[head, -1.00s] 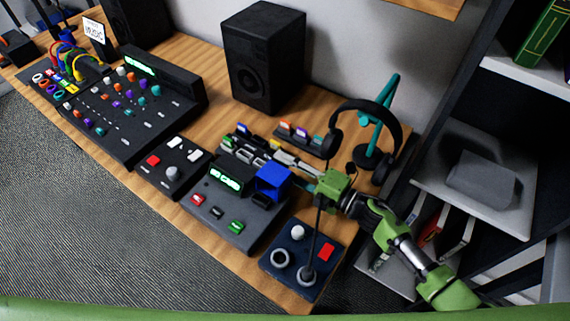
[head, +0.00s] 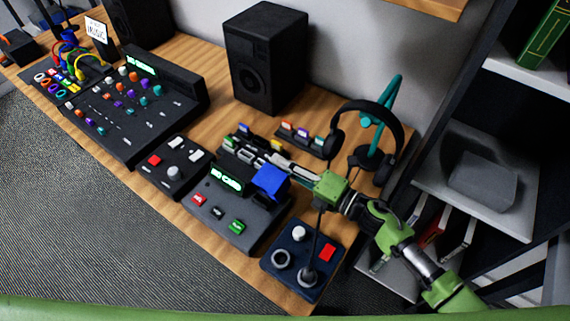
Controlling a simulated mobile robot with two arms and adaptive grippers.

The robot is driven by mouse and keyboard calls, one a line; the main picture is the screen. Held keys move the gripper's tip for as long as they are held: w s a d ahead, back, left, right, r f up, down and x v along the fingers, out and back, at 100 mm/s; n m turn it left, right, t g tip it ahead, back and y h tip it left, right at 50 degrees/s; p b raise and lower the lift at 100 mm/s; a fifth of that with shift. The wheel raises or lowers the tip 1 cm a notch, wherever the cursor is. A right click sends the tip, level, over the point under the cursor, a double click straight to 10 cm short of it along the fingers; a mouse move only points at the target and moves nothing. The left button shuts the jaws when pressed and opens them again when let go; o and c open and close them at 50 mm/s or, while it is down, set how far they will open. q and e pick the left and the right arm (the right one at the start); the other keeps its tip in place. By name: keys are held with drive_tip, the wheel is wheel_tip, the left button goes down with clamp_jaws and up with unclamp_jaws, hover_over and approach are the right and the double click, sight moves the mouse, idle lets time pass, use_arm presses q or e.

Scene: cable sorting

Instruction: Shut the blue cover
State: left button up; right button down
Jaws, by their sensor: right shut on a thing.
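The blue cover (head: 270,181) is on the right end of the dark control box (head: 232,208), beside its green-lit display. It sits tilted, with its bright blue top face showing. My right gripper (head: 285,168) reaches in from the right, its fingers at the back side of the cover. It is shut on the blue cover, though the contact is partly hidden. What lies under the cover is mostly hidden. My left gripper is not in view.
A joystick panel (head: 302,259) stands in front of my right arm. A headphone stand (head: 374,157), a black speaker (head: 265,60) and a small rack of colored pieces (head: 300,138) are behind. A mixer (head: 130,115) and a small button box (head: 170,166) stand left.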

sight(264, 185)
drive_tip(key=s+r+n, duration=0.1)
drive_tip(key=n, duration=0.1)
drive_tip(key=s+a+n, duration=0.1)
drive_tip(key=shift+a+r+n, duration=0.15)
drive_tip(key=shift+r+n, duration=0.2)
drive_tip(key=shift+n, duration=0.05)
drive_tip(key=n, duration=0.1)
drive_tip(key=s+a+n, duration=0.1)
drive_tip(key=s+n+b, duration=0.1)
drive_tip(key=shift+s+a+r+n, duration=0.15)
drive_tip(key=shift+a+r+n, duration=0.15)
drive_tip(key=shift+r, duration=0.1)
drive_tip(key=s+n, duration=0.1)
drive_tip(key=a+n+b, duration=0.1)
drive_tip(key=shift+s+n, duration=0.4)
drive_tip(key=s+n, duration=0.1)
drive_tip(key=s+a+n+b, duration=0.1)
drive_tip(key=n, duration=0.1)
drive_tip(key=shift+s+a+f+n, duration=0.15)
drive_tip(key=shift+a+f+n, duration=0.15)
drive_tip(key=shift+f, duration=0.05)
drive_tip(key=shift+s+a+f, duration=0.2)
drive_tip(key=shift+s+a, duration=0.05)
drive_tip(key=shift+s, duration=0.15)
drive_tip(key=shift+a, duration=0.1)
drive_tip(key=c, duration=2)
unclamp_jaws()
drive_tip(key=shift+c, duration=0.2)
